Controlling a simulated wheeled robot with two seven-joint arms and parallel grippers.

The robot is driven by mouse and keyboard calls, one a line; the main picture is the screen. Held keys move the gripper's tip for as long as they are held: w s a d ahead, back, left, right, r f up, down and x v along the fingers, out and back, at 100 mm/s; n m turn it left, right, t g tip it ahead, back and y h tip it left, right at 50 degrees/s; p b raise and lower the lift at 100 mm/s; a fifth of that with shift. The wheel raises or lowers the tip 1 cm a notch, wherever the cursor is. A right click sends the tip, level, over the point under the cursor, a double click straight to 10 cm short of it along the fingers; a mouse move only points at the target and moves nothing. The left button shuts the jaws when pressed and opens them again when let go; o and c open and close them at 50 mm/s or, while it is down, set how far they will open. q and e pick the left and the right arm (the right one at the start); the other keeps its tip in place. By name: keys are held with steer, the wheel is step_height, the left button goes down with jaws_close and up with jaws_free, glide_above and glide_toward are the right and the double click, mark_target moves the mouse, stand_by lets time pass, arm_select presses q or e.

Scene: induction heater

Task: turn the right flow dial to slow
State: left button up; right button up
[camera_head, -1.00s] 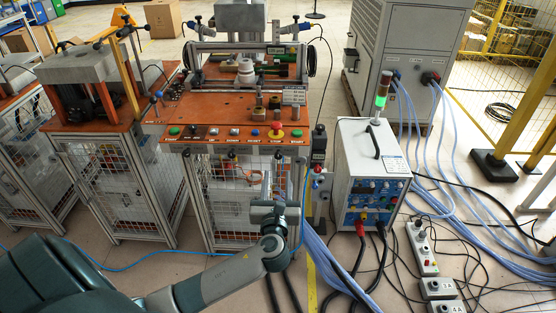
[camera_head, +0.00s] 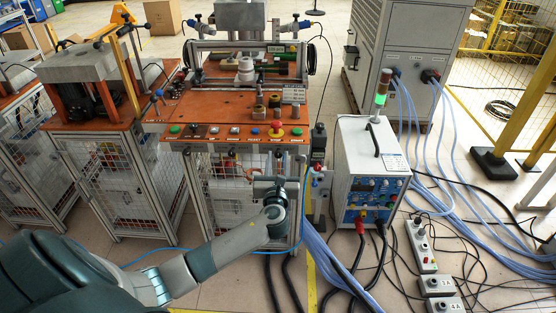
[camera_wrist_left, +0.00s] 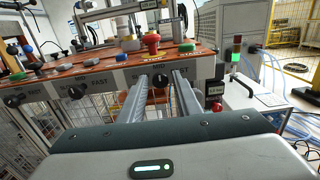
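My left gripper (camera_wrist_left: 160,78) is open and points at the panel, with one finger on each side of this dial in the wrist view. I cannot tell whether the fingers touch it. In the head view my left gripper (camera_head: 280,168) is just below the orange table's front edge. Two other black dials, the middle one (camera_wrist_left: 77,92) and the left one (camera_wrist_left: 15,98), are on the same panel. My right gripper is not in view.
A row of push buttons and a red mushroom stop button (camera_wrist_left: 151,42) sit above the dials on the orange table (camera_head: 215,110). A white power unit (camera_head: 350,160) with a lamp tower stands at the right. Blue hoses and black cables lie on the floor there.

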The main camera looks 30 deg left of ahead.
arm_select(q)
jaws_close()
